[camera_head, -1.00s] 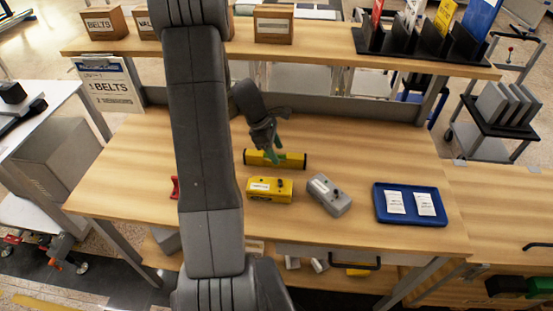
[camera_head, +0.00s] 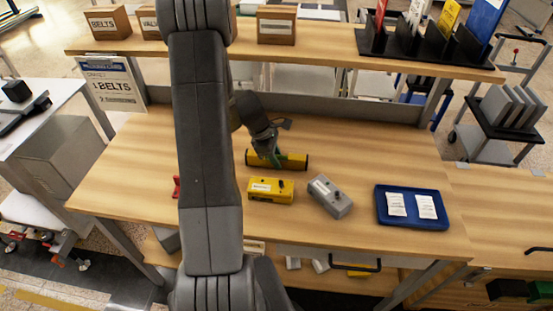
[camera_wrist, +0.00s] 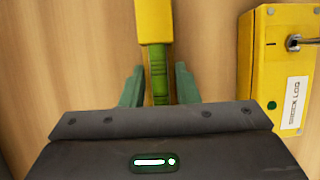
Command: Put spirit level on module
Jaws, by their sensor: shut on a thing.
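The yellow spirit level (camera_head: 294,162) with dark ends is at the middle of the workbench, behind the boxes. In the wrist view the level (camera_wrist: 153,24) runs between the green fingers of my gripper (camera_wrist: 160,86), its green vial section between them. My gripper (camera_head: 272,160) is shut on the level near its middle. I cannot tell whether the level is lifted or still touching the bench. A yellow box (camera_head: 270,191), labelled "SHOCK LOG" in the wrist view (camera_wrist: 272,75), and a grey box (camera_head: 330,197) with a dark button lie in front. I cannot tell which thing is the module.
A blue tray (camera_head: 412,222) with two white packets sits at the bench's right. A red item (camera_head: 176,187) shows beside my arm. A raised shelf (camera_head: 330,40) with cardboard boxes runs along the back. Bare wood lies right of the level.

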